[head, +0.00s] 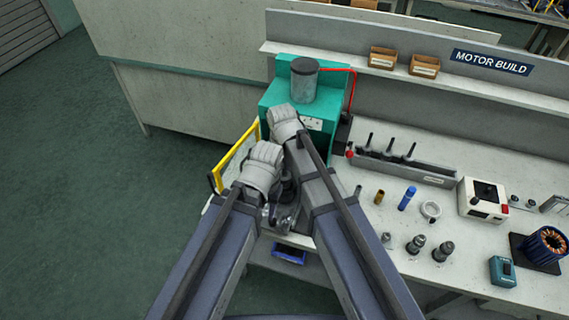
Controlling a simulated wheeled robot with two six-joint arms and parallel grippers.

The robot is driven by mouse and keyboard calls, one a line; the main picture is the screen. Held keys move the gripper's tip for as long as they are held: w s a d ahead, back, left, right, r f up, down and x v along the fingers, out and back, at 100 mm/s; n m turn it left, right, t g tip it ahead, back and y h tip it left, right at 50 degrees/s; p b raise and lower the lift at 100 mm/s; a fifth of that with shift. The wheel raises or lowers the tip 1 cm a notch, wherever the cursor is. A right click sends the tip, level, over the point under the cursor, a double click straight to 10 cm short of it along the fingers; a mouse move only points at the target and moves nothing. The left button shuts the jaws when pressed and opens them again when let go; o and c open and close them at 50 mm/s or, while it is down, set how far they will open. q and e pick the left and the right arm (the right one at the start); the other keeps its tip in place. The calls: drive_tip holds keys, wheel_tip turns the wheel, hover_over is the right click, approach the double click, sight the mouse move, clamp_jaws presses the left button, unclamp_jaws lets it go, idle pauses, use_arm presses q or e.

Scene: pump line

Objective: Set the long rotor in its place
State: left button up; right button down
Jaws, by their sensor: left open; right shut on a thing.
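My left gripper (282,219) is the lower one, open, near the bench's left front edge, partly covered by my arms. My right gripper (288,186) is just above it in the picture, in the gap between my arms. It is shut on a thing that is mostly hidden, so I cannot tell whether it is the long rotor. Short grey metal parts with shafts stand on the bench right of my arms: one (415,245), another (443,251) and a smaller one (386,240). The teal press (300,120) with a grey cylinder stands behind my wrists.
A yellow guard frame (236,158) is at the bench's left end. A grey rack (430,172) with upright dark rods is behind.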

drive_tip(key=shift+f, duration=0.15)
idle(0.5)
drive_tip(key=shift+f+b, duration=0.35)
drive_tip(key=shift+b, duration=0.15)
drive_tip(key=shift+f+b, duration=0.75)
drive_tip(key=shift+b, duration=0.05)
drive_tip(key=c, duration=0.5)
unclamp_jaws()
wheel_tip(320, 180, up, 5)
drive_tip(key=p, duration=0.5)
drive_tip(key=shift+r, duration=0.15)
